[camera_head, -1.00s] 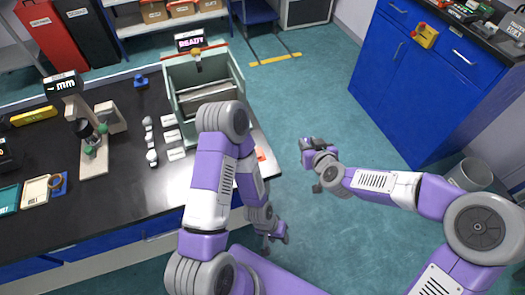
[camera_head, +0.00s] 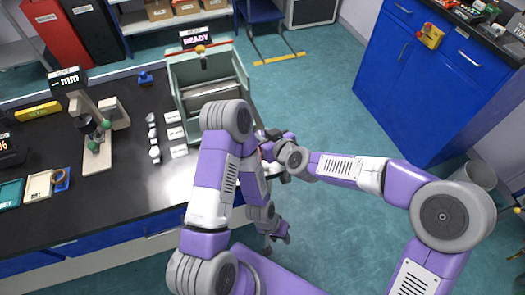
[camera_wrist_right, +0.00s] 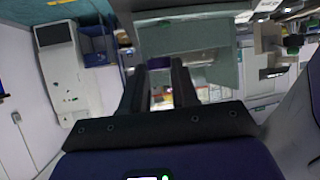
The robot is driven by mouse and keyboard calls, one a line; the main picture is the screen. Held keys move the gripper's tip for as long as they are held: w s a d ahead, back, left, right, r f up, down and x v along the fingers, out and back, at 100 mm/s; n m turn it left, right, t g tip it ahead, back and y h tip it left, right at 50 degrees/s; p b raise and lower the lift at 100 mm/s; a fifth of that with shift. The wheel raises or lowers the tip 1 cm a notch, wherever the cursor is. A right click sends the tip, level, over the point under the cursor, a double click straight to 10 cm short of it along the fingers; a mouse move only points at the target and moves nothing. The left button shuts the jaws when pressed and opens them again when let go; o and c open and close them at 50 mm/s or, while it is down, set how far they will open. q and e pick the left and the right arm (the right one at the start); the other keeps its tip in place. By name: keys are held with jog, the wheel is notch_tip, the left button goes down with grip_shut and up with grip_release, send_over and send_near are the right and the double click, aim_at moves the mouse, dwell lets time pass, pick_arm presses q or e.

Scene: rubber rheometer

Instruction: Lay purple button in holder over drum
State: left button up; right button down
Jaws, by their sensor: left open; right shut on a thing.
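The pale green open-topped machine (camera_head: 241,67) stands at the counter's right end, with a READY display (camera_head: 195,37) behind it. A metal plate shows inside it; I cannot clearly pick out the holder or drum. My right gripper (camera_head: 272,141) is by the machine's near right corner, partly behind my left arm. Its dark fingers (camera_wrist_right: 158,72) point at a pale green panel (camera_wrist_right: 185,45) in the wrist view. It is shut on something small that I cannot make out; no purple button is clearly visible. My left gripper (camera_head: 272,240) is open, low beside the counter.
Several white pieces (camera_head: 153,137) and labels (camera_head: 175,133) lie left of the machine. My left arm covers the counter's near right part. Floor to the right is free, before blue cabinets (camera_head: 407,75).

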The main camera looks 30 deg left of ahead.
notch_tip(320, 180, down, 8)
jog(key=shift+f+b, duration=0.1)
jog(key=shift+b, duration=0.95)
jog(key=shift+r, duration=0.2)
jog(key=shift+f, duration=0.2)
jog(key=c, duration=0.9)
grip_release()
jog(key=shift+o, duration=0.2)
